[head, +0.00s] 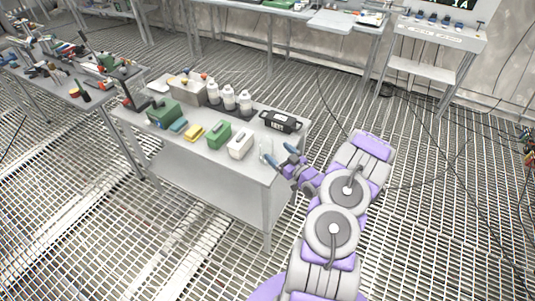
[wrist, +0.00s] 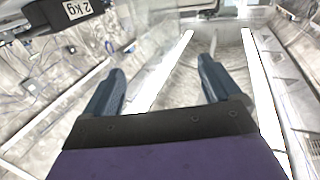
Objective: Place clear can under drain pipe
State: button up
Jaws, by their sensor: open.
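What looks like the clear can (head: 265,147) stands at the right front corner of the grey table (head: 225,190). It is see-through and faint, so its outline is hard to make out. My gripper (head: 280,153) is at that corner, its two blue fingers apart beside the can. In the wrist view my gripper (wrist: 160,85) is open, with a wide gap between the fingers. I cannot tell there whether the can stands in the gap. I cannot make out a drain pipe in either view.
A black weight (head: 281,121), marked 2 Kg in the wrist view (wrist: 70,12), lies near the table's right edge. White bottles (head: 229,98), a green box (head: 219,134) and a white box (head: 241,145) share the table. Open grating floor (head: 440,220) lies to the right.

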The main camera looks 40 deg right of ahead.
aim_at(263, 139)
jog(key=w, duration=0.2)
jog(key=w+a, duration=0.1)
jog(key=shift+w+a+r+b, duration=0.1)
jog(key=shift+w+a+b, duration=0.1)
jog(key=shift+w+b, duration=0.2)
jog(key=shift+w+d, duration=0.15)
jog(key=shift+w, duration=0.1)
jog(key=shift+w+d, duration=0.35)
jog(key=shift+d, duration=0.25)
jog(key=w, duration=0.1)
jog(key=w+b, duration=0.1)
jog(key=w, duration=0.2)
jog(key=shift+a+f+b, duration=0.3)
jog(key=shift+f, duration=0.05)
jog(key=shift+w+a+r, duration=0.15)
jog(key=shift+w+a, duration=0.1)
jog(key=shift+w, duration=0.15)
jog(key=shift+d, duration=0.7)
jog(key=c, duration=0.4)
jog(key=shift+a, duration=0.5)
jog(key=c, duration=0.6)
jog(key=shift+d, duration=0.2)
jog(key=c, duration=0.5)
jog(key=shift+d, duration=0.15)
